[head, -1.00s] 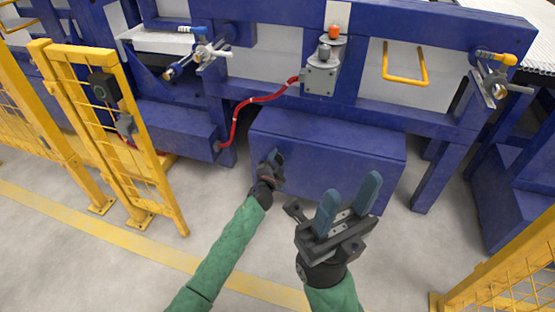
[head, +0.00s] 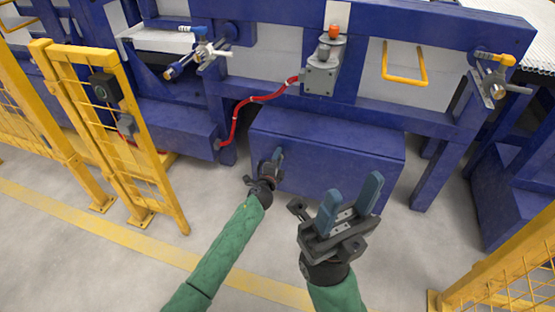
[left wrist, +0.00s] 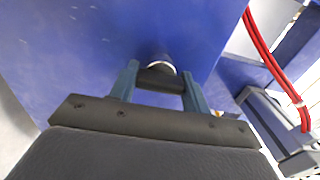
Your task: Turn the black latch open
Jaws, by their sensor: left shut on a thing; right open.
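The black latch (left wrist: 158,79) is a short dark bar with a silver ring behind it, on the front face of the blue box (head: 340,165). My left gripper (head: 276,156) is at the left part of that face. In the left wrist view its two blue-grey fingers (left wrist: 158,84) are shut on the latch, one at each end of the bar. In the head view the hand hides the latch. My right gripper (head: 351,202) is open and empty, in front of the box and apart from it.
A red cable (head: 236,117) runs left of the box up to a grey switch unit (head: 322,74). A yellow gate (head: 113,130) stands at the left and a yellow fence (head: 500,270) at the lower right. The floor before the box is clear.

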